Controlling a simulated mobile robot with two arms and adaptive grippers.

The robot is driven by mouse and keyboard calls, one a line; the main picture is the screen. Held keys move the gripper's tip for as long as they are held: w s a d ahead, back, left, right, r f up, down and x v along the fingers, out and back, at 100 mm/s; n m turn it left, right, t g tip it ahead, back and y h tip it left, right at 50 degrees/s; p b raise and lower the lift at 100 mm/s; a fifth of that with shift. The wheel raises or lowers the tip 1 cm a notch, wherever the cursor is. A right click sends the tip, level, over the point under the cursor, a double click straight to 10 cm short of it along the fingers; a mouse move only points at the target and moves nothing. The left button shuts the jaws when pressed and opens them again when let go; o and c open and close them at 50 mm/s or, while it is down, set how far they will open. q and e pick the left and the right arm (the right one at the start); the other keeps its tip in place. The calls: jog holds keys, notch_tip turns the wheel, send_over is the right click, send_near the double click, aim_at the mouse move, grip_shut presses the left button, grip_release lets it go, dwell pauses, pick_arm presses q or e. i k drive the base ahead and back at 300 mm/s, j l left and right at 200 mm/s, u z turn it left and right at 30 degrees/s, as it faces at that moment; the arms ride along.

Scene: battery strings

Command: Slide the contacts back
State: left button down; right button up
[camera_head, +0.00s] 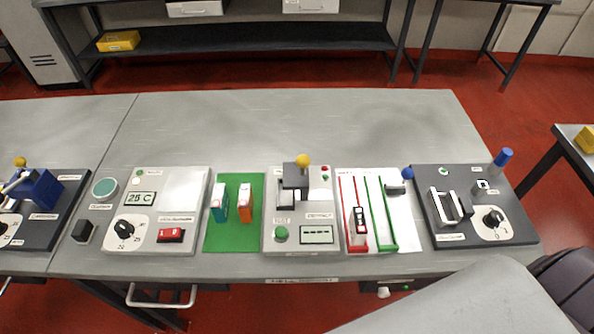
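A white board (407,235) lies on the bench with a red rail frame (345,205) and a green rail frame (372,205). A dark block with white and red parts (359,225) sits near the front end of the red rails. A grey block (395,189) with a blue ball knob (408,173) sits near the back end of the green rails. I cannot tell for certain which parts are the contacts. Neither of my grippers is in view.
A tester with a yellow-knobbed lever (303,160) stands left of the board. A green mat (222,243) holds a teal and an orange battery. A dark switch panel (460,235) stands right. The bench's back half is clear.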

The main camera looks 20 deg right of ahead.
aim_at(295, 176)
jog(key=k+j, duration=0.1)
jog(key=j, duration=0.25)
jog(key=k+j+z, duration=0.1)
jog(key=j, duration=0.3)
jog(key=k+j, duration=0.15)
jog(key=j, duration=0.2)
jog(key=k+j+z, duration=0.1)
jog(key=j, duration=0.3)
